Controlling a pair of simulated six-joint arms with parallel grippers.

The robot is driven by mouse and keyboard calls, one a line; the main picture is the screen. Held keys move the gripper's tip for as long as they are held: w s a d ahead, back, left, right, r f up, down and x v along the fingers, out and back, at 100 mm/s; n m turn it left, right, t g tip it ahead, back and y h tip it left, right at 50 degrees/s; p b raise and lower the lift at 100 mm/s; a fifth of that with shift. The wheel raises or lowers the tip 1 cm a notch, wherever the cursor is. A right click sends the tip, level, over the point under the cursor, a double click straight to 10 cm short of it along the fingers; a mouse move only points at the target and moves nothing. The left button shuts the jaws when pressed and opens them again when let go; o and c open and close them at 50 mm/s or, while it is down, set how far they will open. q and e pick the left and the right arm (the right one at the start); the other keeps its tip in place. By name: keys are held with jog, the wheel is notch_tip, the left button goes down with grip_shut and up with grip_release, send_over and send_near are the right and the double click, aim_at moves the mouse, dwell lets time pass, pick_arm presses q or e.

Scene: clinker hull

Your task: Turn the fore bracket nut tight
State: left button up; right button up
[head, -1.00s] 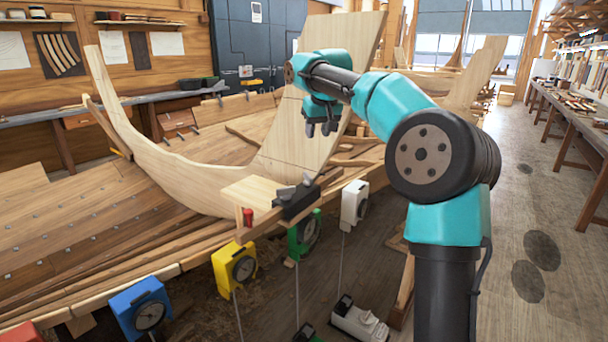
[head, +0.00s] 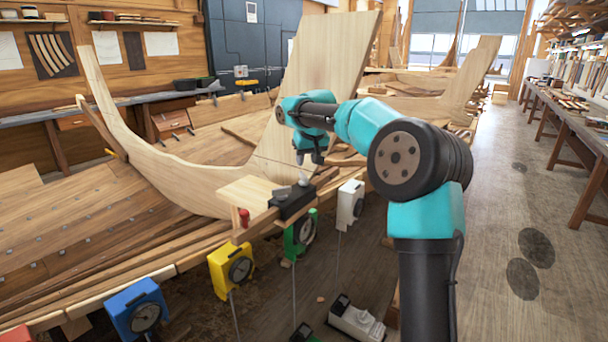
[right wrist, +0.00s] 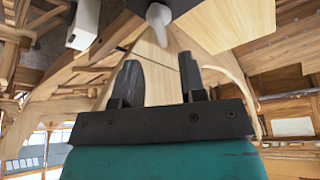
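The fore bracket (head: 291,206) is a black block on the hull's upper edge, beside a pale wooden board. A light grey nut (head: 303,180) with a wing-like shape stands on its top. The nut (right wrist: 158,18) also shows at the top middle of the right wrist view, beyond the fingertips and roughly in line with the gap between them. My right gripper (head: 309,157) points down just above the nut, apart from it. In the right wrist view its two dark fingers (right wrist: 160,80) stand apart with nothing between them. My left gripper is not in view.
The tall pale stem plank (head: 328,70) rises behind my right gripper. White (head: 350,204), green (head: 300,233), yellow (head: 231,268) and blue (head: 139,308) dial boxes hang along the hull's near edge. A red cylinder (head: 244,218) sits by the pale board (head: 250,191).

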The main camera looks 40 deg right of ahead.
aim_at(304, 174)
jog(key=x, duration=0.7)
jog(key=shift+r, duration=0.1)
jog(key=shift+c, duration=0.3)
grip_shut()
